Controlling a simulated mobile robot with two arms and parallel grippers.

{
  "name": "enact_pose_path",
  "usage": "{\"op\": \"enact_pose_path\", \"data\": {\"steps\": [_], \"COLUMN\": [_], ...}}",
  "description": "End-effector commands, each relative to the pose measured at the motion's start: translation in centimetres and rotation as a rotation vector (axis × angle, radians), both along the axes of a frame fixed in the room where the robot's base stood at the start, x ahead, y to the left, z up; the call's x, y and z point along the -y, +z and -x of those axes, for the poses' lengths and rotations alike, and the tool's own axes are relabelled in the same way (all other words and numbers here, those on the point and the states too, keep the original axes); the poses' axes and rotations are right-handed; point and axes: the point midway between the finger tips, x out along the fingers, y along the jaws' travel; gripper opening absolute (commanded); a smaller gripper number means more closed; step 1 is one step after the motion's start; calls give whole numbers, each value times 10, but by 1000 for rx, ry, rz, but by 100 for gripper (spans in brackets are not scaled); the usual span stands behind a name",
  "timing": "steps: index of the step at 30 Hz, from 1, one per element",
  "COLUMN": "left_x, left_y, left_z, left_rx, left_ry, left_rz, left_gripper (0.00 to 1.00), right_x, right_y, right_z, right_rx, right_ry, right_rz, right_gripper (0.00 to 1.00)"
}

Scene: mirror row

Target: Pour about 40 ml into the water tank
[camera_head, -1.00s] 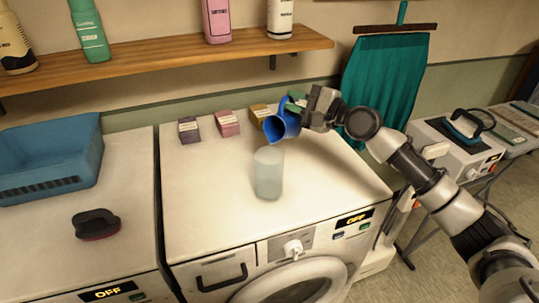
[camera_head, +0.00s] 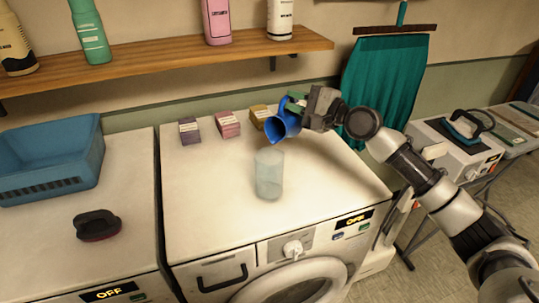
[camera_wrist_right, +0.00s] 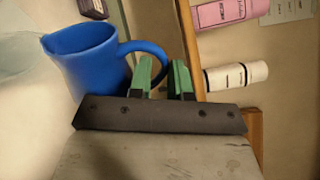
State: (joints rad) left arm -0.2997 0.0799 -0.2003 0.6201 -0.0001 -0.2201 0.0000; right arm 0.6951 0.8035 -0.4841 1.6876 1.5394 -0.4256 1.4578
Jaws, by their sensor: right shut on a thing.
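A blue jug (camera_head: 284,127) is held tilted, its spout pointing down and left, above and slightly behind a translucent cylindrical container (camera_head: 269,175), apparently the water tank. The container stands upright on the right washing machine. No stream is clearly visible between them. My right gripper (camera_head: 297,103) is shut on the jug's handle. In the right wrist view, the green fingers (camera_wrist_right: 162,78) are at the handle of the blue jug (camera_wrist_right: 88,62); the jug's inside is hidden. The container's water level is hard to read. My left gripper is not in view.
Three small boxes, purple (camera_head: 189,131), pink (camera_head: 227,124) and yellow (camera_head: 261,115), stand at the machine's back. A wooden shelf (camera_head: 170,58) with bottles is above. A blue basket (camera_head: 50,160) and dark brush (camera_head: 96,225) are left. The machine top around the container is clear.

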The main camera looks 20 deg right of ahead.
Motion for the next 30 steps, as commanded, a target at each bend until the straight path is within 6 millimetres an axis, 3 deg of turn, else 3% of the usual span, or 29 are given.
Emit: {"op": "enact_pose_path", "data": {"steps": [22, 27, 28, 30], "left_x": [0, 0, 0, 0], "left_y": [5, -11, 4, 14], "left_z": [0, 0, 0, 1], "left_rx": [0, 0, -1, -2], "left_ry": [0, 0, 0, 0], "left_rz": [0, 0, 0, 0], "left_gripper": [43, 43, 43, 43], "right_x": [-2, 5, 7, 11], "right_y": [5, -8, 3, 6], "right_z": [2, -3, -5, -7], "right_rx": [34, -45, -65, -109], "right_ry": [0, -3, -1, 2], "right_rz": [38, -69, -98, -158], "right_gripper": [0, 0, 0, 0]}}
